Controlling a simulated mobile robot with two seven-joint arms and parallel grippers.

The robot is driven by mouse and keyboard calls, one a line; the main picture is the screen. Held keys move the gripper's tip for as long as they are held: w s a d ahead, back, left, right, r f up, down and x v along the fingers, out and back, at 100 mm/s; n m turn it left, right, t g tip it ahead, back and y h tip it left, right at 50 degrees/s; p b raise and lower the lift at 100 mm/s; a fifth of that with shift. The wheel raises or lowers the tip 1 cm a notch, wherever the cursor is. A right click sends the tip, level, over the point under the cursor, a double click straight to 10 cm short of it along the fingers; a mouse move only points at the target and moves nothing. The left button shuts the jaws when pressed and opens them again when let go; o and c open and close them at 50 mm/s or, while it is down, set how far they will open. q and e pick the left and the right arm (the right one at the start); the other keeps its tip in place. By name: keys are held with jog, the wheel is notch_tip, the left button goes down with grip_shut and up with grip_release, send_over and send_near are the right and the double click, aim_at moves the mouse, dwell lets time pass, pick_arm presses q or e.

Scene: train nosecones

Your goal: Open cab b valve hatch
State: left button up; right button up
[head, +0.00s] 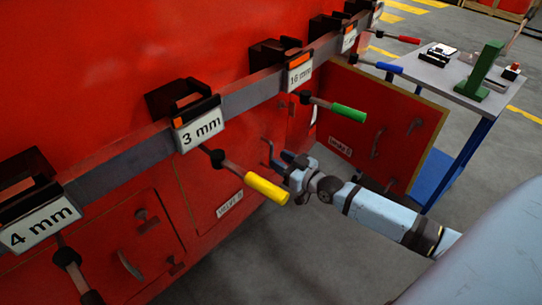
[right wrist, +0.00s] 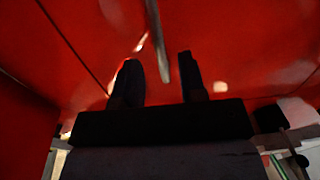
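The valve B hatch (head: 208,188) is a red panel low on the red train side, with a white label reading "VALVE B" (head: 229,204). It looks closed and flush. My right gripper (head: 278,160) is at the hatch's right side, close to the red surface. In the right wrist view its two dark fingers (right wrist: 160,80) are apart. A thin grey handle bar (right wrist: 158,45) runs down between them, with gaps visible on both sides. In the head view the handle is hidden or too small to tell. My left gripper is not in view.
A yellow lever (head: 266,188) sticks out just left of my right gripper, and a green lever (head: 348,112) above it. Another hatch (head: 385,125) stands open to the right. A table (head: 445,80) with tools stands beyond. Grey floor (head: 300,260) lies clear below.

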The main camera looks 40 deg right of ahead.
aim_at(271, 155)
jog(key=shift+x, duration=2.05)
grip_shut()
